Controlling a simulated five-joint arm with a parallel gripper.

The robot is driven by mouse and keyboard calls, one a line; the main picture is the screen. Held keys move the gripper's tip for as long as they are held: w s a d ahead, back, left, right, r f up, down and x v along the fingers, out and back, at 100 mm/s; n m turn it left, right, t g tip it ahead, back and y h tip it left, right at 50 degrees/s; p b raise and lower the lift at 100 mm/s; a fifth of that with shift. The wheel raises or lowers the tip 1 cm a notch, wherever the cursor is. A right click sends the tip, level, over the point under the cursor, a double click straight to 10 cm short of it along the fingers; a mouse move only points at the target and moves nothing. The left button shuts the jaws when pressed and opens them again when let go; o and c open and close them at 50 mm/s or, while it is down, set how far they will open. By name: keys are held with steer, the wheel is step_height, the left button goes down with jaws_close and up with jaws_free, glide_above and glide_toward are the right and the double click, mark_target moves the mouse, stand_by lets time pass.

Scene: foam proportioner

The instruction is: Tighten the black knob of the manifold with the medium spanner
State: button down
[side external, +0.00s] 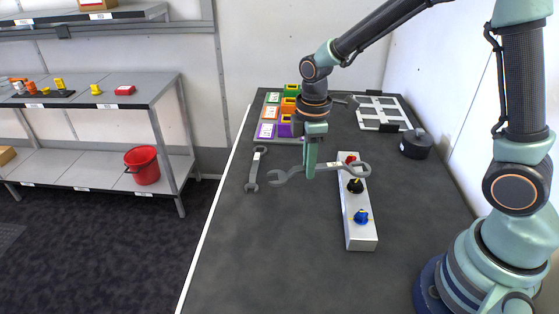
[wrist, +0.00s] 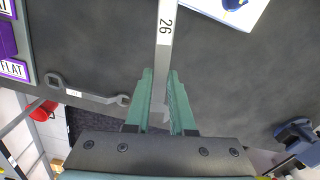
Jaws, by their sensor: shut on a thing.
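My gripper (side external: 311,174) is shut on a grey spanner (side external: 328,168), held level above the table. In the wrist view, the held spanner (wrist: 165,27) bears the mark 26 and runs between my gripper's fingers (wrist: 160,74). Its ring end points right, over the white manifold (side external: 359,229). The manifold carries a red knob (side external: 350,159), a black knob (side external: 355,187) and a blue knob (side external: 361,217). The wrist view shows only the manifold's blue-knob end (wrist: 243,14).
Another spanner (side external: 255,169) lies on the dark table left of my gripper. Coloured bins (side external: 272,113), a white frame (side external: 383,125) and a black round object (side external: 416,144) stand at the back. Shelves (side external: 95,95) stand apart at left.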

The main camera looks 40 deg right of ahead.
steer(key=shift+f, duration=2.55)
steer(key=shift+w+d+m, duration=0.7)
steer(key=shift+w+m, duration=0.25)
steer(key=shift+m, duration=0.15)
steer(key=shift+w+d+m, duration=0.65)
steer(key=shift+d+m, duration=0.15)
steer(key=shift+m, duration=0.15)
steer(key=shift+w+d+m, duration=0.6)
steer(key=shift+d+m, duration=0.2)
steer(key=shift+m, duration=0.15)
steer(key=shift+w+d+m, duration=0.3)
steer(key=shift+d+m, duration=0.65)
steer(key=shift+w+d+m, duration=0.3)
steer(key=shift+d+m, duration=2.45)
steer(key=shift+d, duration=0.1)
steer(key=shift+a, duration=0.15)
steer(key=shift+w+a+r+n, duration=0.15)
steer(key=shift+a+n, duration=0.75)
steer(key=shift+r, duration=2.9)
